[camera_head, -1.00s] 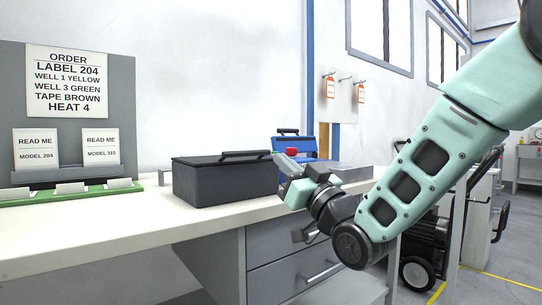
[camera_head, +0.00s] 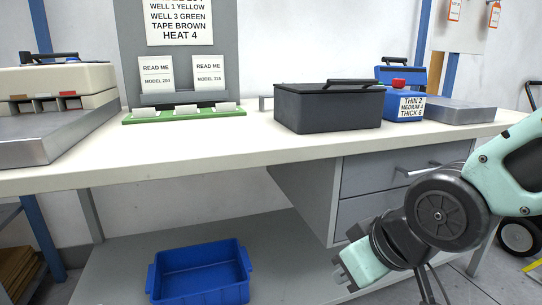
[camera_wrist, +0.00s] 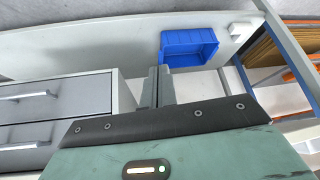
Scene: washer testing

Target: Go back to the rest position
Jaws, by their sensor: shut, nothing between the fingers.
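My gripper (camera_head: 340,275) is low at the right in the head view, in front of the drawers and below the bench top. Its two fingers (camera_wrist: 157,85) are together with nothing between them in the wrist view. My arm, mint green with dark joints, comes in from the right edge. The fingers touch nothing that I can see.
The white bench top (camera_head: 230,151) holds a dark lidded box (camera_head: 328,108), a blue tester (camera_head: 403,104) and a green card rack (camera_head: 185,115). Grey drawers (camera_head: 400,178) are close behind my gripper. A blue bin (camera_head: 202,275) sits on the lower shelf; it also shows in the wrist view (camera_wrist: 188,47).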

